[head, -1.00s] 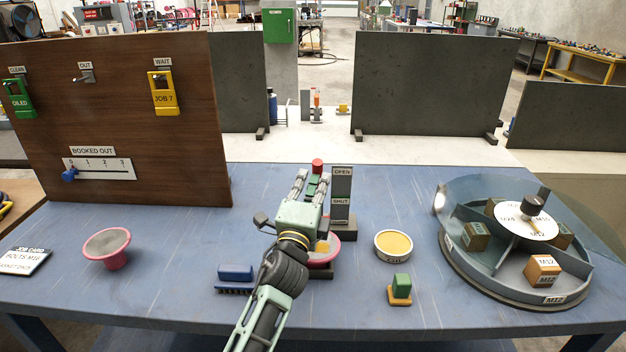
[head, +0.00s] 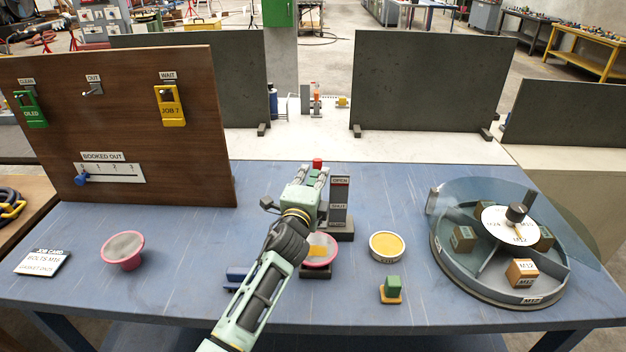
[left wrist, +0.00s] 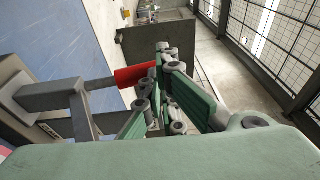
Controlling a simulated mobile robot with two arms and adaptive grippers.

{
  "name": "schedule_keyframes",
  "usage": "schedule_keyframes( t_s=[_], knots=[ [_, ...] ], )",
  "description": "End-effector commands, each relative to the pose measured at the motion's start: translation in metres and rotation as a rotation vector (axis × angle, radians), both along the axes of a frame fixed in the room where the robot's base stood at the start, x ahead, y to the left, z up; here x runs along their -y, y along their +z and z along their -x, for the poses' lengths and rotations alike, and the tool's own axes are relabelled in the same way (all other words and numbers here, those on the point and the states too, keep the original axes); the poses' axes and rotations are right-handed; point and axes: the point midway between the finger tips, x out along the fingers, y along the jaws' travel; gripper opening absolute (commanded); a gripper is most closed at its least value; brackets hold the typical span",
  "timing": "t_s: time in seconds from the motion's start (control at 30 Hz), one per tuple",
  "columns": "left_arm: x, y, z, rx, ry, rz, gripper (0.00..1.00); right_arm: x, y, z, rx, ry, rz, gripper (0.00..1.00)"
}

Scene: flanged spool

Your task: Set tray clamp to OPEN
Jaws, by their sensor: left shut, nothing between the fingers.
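The clamp's post (head: 339,210) stands on the table with an OPEN plate (head: 340,181) above a SHUT plate (head: 338,206). A red knob (head: 317,162) shows level with or above the OPEN plate. In the left wrist view the red knob (left wrist: 135,75) sits on a grey lever (left wrist: 55,98). My left gripper (head: 315,175) is shut and empty, just in front of the knob in the head view. In the left wrist view its fingertips (left wrist: 166,62) are right beside the knob; I cannot tell whether they touch. My right gripper is out of view.
A pink-rimmed dish (head: 320,262) is partly behind my arm. A covered round carousel (head: 465,284) stands right, a wooden board (head: 130,130) left. A pink bowl (head: 123,250) is front left.

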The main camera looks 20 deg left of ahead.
Motion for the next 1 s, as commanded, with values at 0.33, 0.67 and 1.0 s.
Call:
schedule_keyframes(
  t_s=[0.33,0.67,1.0],
  knots=[
    [-0.008,0.003,-0.028,-0.116,0.002,0.034,0.0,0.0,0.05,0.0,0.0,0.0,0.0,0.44],
    [-0.014,0.001,-0.045,-0.183,0.001,0.049,0.0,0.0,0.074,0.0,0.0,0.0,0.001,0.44],
    [-0.015,-0.005,-0.049,-0.232,0.002,0.066,0.0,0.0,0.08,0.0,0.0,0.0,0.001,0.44]
  ],
)
